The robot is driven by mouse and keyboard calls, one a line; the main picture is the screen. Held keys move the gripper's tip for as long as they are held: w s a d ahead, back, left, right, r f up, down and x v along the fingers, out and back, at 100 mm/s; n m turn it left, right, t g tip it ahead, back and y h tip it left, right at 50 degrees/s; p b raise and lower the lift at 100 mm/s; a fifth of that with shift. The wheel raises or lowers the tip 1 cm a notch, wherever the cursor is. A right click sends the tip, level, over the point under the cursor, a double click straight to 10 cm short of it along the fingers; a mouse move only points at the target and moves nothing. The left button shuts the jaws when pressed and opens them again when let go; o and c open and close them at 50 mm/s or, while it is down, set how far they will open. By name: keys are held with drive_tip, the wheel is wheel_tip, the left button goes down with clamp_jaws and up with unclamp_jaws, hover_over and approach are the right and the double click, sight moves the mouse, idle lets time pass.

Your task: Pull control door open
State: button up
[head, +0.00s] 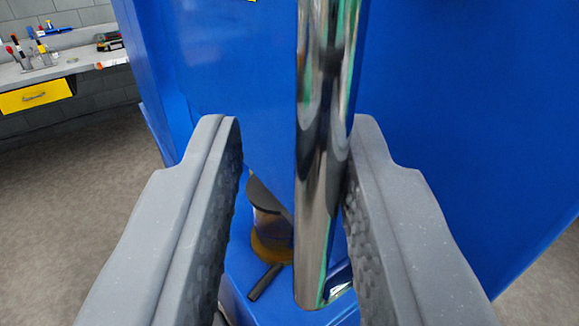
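A tall chrome bar (318,160), which looks like the handle of the control door, stands nearly upright in the middle of the view. Blue panels (450,110) lie behind it on both sides. I cannot tell which panel is the door or whether it is ajar. My gripper (293,125) is open, with one grey finger on each side of the bar. The left finger is clearly apart from the bar. The right finger is very close to it, and I cannot tell whether they touch. The bar's top is outside the view.
A dark cylinder with a yellowish base (270,225) shows low behind the bar, above a blue ledge (275,305). At the far left, a grey workbench (75,65) holds several tools and has a yellow drawer (35,96). Grey-brown floor (75,190) is clear at left.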

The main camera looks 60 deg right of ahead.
drive_tip(key=v, duration=1.1)
drive_tip(key=shift+a, duration=0.4)
drive_tip(key=shift+s+f, duration=0.15)
drive_tip(key=shift+s, duration=0.05)
